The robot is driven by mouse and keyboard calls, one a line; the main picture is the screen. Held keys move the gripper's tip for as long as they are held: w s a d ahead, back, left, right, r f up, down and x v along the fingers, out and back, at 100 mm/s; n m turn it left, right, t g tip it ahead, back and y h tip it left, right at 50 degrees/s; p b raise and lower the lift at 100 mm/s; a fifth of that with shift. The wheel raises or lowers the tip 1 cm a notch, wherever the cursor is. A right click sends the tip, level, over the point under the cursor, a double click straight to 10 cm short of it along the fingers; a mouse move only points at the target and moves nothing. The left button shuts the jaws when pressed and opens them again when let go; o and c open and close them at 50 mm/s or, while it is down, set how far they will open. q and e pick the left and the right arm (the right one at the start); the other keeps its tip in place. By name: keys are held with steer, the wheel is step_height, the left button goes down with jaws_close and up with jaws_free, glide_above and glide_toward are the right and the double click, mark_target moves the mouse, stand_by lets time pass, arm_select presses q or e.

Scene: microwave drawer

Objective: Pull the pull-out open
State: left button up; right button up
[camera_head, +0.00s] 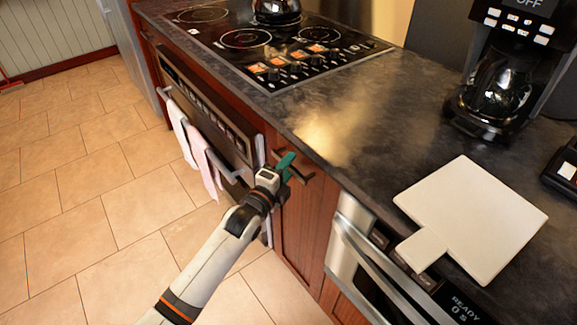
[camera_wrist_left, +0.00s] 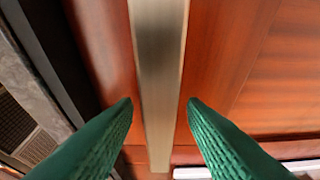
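The pull-out is a narrow red-brown wooden front (camera_head: 308,215) under the counter, between the oven and the microwave drawer. It looks closed, flush with its neighbours. Its handle (camera_head: 304,177) is partly hidden by my left gripper (camera_head: 287,167), which reaches in at the top of this front. In the left wrist view, the handle is a pale metal bar (camera_wrist_left: 158,70) running down the middle. The green fingers of my left gripper (camera_wrist_left: 160,103) stand open on both sides of the bar, with gaps visible beside it. My right gripper is out of view.
The oven (camera_head: 210,110) with towels on its bar is left of the pull-out. The microwave drawer (camera_head: 375,265) is right of it. The dark counter (camera_head: 375,140) above holds a white board (camera_head: 475,215) and a coffee maker (camera_head: 500,85). The tiled floor (camera_head: 90,200) in front is clear.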

arm_select(q)
steer(key=shift+w+d, duration=0.15)
steer(key=shift+w, duration=0.1)
jaws_close()
